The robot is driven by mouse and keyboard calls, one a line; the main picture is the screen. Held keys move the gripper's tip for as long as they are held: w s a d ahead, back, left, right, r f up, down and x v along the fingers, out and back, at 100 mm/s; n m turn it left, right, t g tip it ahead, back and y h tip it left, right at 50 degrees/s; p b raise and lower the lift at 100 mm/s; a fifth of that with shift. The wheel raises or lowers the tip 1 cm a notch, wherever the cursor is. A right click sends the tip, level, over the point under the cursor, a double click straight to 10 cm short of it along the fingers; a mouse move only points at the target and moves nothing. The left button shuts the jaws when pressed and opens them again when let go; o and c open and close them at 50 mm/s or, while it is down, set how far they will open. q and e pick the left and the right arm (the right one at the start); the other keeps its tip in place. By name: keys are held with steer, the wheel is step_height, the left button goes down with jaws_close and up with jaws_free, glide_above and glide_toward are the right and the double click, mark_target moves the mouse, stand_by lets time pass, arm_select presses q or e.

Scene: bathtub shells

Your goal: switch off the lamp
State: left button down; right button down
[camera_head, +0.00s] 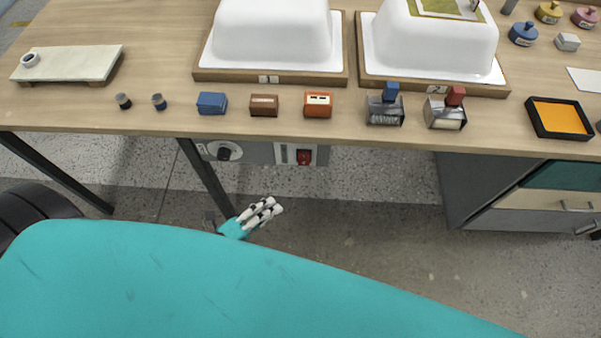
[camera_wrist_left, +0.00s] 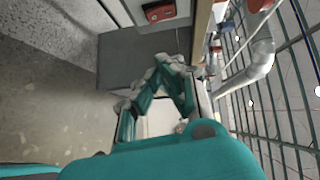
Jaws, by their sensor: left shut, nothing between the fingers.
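I cannot make out a lamp in either view. My right gripper is not in view.
The wooden table (camera_head: 160,117) holds two white tub shells (camera_head: 272,32) on wooden bases, with small blocks and stamps along the front edge. An orange pad (camera_head: 559,117) lies at the right. A drawer cabinet (camera_head: 478,180) stands below right. A table leg (camera_head: 207,175) is left of the gripper.

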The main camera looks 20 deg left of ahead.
mark_target(304, 159)
arm_select(q)
steer(key=w+a+p+x, duration=0.1)
steer(key=a+x, duration=0.1)
steer(key=x, duration=1)
steer(key=shift+w, duration=0.4)
steer(key=shift+a+f, duration=0.1)
steer(key=shift+w+f+t+b, duration=0.15)
steer(key=shift+w+t+b, duration=0.15)
steer(key=shift+b, duration=0.55)
steer(key=shift+s, duration=0.1)
